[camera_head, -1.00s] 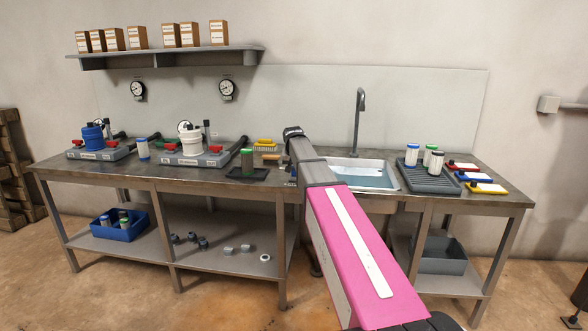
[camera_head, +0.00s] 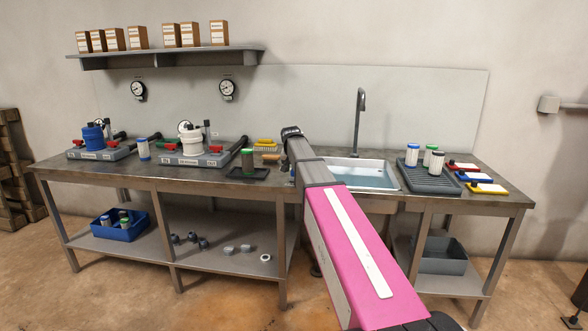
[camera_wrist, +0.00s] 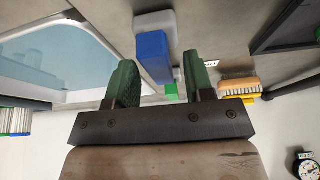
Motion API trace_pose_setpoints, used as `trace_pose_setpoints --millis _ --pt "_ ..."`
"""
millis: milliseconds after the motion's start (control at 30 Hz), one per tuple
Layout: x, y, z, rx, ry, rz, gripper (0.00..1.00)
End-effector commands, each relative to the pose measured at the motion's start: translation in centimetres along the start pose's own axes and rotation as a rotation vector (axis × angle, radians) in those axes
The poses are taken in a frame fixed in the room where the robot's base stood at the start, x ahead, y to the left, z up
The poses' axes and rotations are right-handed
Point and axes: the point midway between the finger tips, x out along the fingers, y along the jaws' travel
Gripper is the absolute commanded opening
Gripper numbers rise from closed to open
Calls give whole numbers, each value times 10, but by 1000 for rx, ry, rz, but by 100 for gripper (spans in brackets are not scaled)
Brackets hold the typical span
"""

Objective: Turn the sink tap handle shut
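In the wrist view a blue block-shaped handle (camera_wrist: 152,55) on a pale grey mount (camera_wrist: 155,21) shows between the two green fingers of my gripper (camera_wrist: 160,66). I take it for the sink tap handle. The fingers are apart, with a visible gap on each side of the handle. A small green patch (camera_wrist: 171,91) shows beyond it. In the head view the grey tap spout (camera_head: 360,110) rises behind the sink (camera_head: 365,176), which holds bluish water.
A brush (camera_wrist: 238,88) lies near my right finger in the wrist view. A grey drying rack (camera_head: 428,181) with bottles is right of the sink. A dark tray (camera_head: 236,174) with a green jar stands left of my arm. The counter's front edge is below my arm.

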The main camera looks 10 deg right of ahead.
Motion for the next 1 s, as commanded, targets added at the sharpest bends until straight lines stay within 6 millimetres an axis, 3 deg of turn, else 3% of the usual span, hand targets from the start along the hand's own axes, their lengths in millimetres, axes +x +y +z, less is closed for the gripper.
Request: trace_pose_setpoints --millis 367,800,1000 --pt "-9 0 0 -2 1 -1 48" --pt "-84 0 0 -1 2 -1 48" --pt "-103 0 0 -1 1 0 48"
